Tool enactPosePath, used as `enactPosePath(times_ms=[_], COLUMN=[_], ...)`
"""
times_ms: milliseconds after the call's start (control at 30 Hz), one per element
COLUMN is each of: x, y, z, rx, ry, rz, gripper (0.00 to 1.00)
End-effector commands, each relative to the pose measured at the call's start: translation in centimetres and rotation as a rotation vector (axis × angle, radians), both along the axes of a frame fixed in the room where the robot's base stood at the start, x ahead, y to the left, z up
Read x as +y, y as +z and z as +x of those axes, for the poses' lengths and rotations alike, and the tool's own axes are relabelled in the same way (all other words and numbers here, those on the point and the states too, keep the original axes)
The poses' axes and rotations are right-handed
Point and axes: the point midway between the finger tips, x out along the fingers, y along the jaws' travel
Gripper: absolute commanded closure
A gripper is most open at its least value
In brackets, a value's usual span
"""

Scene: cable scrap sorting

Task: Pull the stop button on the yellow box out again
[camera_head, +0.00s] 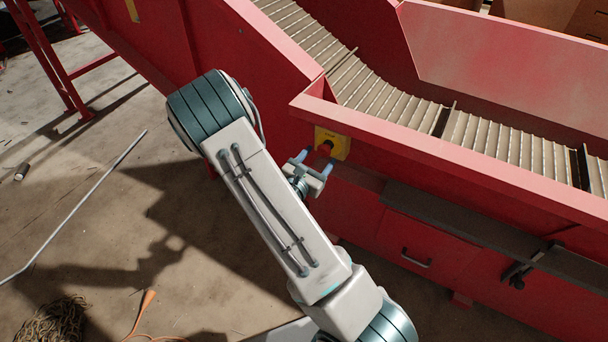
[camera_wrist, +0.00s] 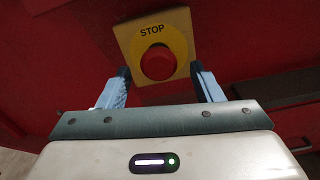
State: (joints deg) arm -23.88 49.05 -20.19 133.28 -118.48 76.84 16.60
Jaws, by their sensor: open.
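The yellow box (camera_head: 341,146) is fixed to the red side wall of the conveyor machine in the head view. It also shows in the wrist view (camera_wrist: 184,22), with the word STOP above the button. The round red stop button (camera_wrist: 158,63) sits at its middle; in the head view the button (camera_head: 325,147) is partly visible beside a fingertip. My gripper (camera_head: 314,162) is open and empty, just in front of the box. In the wrist view its two blue-grey fingers (camera_wrist: 163,80) stand apart, to the left and right of the button's lower part. I cannot tell how deep they reach.
The red machine wall (camera_head: 430,150) and its slatted conveyor belt (camera_head: 390,100) lie behind and right of the box. A dark rail (camera_head: 460,225) and a drawer handle (camera_head: 416,262) are lower right. A thin rod (camera_head: 75,210) and a cable heap (camera_head: 52,322) lie on the floor at left.

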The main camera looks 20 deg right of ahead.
Motion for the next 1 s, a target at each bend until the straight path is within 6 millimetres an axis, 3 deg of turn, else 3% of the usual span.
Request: enactPosePath(times_ms=[300,500,1000], x=[5.9,8.4,9.4], y=[0.1,0.1,0.0], z=[-4.5,-6.5,-7.4], rx=[0.003,0.003,0.001], ry=[0.005,0.003,0.001], rz=[0.0,0.0,0.0], gripper=[0.4,0.4,0.4])
